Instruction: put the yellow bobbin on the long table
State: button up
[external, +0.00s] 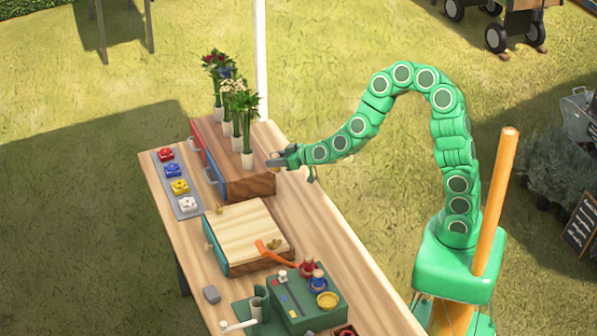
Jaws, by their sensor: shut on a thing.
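My gripper (276,161) is at the far right part of the long table (325,234), close to the right end of a wooden drawer block (250,187). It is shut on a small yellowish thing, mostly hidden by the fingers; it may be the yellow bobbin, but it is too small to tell. On a green box (290,312) at the near end of the table sit a red bobbin (308,266), a blue bobbin (318,280) and a round yellow piece (327,299) that looks like an open dish or ring.
Several flower vases (248,160) stand on the drawer block beside my gripper. A grey strip (189,209) with coloured square pieces lies along the left edge. A second low wooden box (245,232) and an orange-handled tool (268,253) lie mid-table. The right strip of tabletop is clear.

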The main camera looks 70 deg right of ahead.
aim_at(275, 155)
notch_tip(275, 155, up, 9)
jog(key=shift+r, duration=0.1)
jog(key=s+a, duration=0.3)
jog(key=a, duration=1.1)
jog(key=s+a, duration=0.4)
jog(key=a, duration=1)
jog(key=s+a, duration=1.1)
jog(key=shift+s+a+r, duration=0.2)
jog(key=shift+s+r, duration=0.05)
jog(key=shift+s, duration=0.05)
jog(key=s+a, duration=0.2)
jog(key=s, duration=0.3)
jog(key=s+a, duration=0.2)
jog(key=s, duration=0.4)
jog(key=s+a+f, duration=0.1)
jog(key=s+a, duration=0.1)
jog(key=s, duration=0.3)
jog(key=shift+s, duration=0.35)
jog(key=shift+s+f, duration=0.1)
jog(key=shift+f, duration=2.4)
jog(key=shift+f, duration=4.8)
